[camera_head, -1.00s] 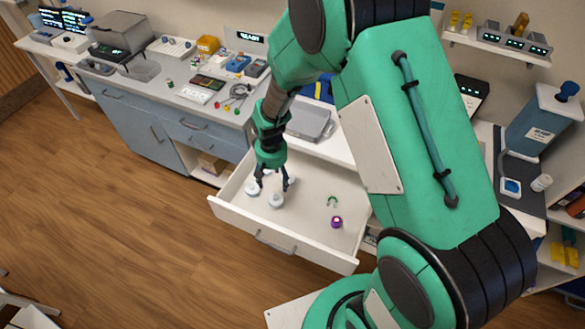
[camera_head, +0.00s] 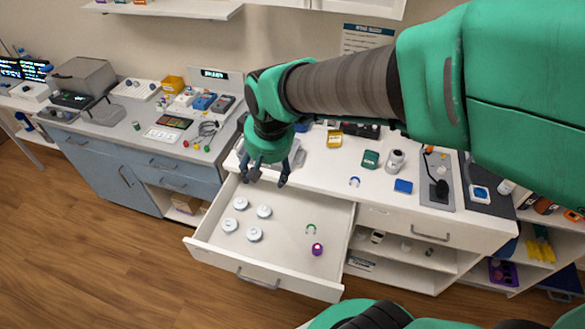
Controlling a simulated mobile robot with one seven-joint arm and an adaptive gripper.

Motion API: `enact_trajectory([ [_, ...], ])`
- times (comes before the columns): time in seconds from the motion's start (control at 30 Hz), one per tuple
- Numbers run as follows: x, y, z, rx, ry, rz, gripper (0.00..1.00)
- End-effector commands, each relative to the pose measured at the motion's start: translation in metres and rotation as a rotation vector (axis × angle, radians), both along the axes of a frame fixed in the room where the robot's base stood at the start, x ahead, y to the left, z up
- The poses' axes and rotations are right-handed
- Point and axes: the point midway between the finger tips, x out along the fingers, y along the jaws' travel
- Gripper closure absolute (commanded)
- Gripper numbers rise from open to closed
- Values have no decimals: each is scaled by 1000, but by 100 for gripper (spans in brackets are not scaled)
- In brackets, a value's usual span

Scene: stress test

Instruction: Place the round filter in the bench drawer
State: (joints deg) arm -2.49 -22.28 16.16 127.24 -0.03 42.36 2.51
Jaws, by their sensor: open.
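The bench drawer (camera_head: 285,238) is pulled open in the middle of the view. Several white round pieces that look like round filters lie flat in its left half: one at the back left (camera_head: 241,203), one to its right (camera_head: 264,211), one at the left (camera_head: 229,225) and one nearest the front (camera_head: 254,234). They look alike and lie apart from each other. My gripper (camera_head: 264,181) is open and empty, pointing down above the back left of the drawer, clear of the white pieces.
A green horseshoe-shaped piece (camera_head: 311,229) and a small purple cylinder (camera_head: 317,249) lie in the drawer's right half. My arm covers the upper right.

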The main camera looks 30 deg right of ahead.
Motion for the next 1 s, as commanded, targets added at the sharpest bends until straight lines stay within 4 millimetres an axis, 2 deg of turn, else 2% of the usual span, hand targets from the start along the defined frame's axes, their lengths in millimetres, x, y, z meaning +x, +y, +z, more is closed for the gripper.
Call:
enact_trajectory([
  [0.03, -11, -2, 15, 0, -23, -1, 34],
  [0.2, -53, -9, 51, -2, -80, -3, 34],
  [0.3, -78, -12, 69, -4, -115, -2, 34],
  [0.5, -123, -17, 91, -8, -171, -3, 34],
  [0.7, -147, -19, 99, -11, -200, -4, 34],
  [1.0, -151, -19, 100, -12, -203, -3, 34],
])
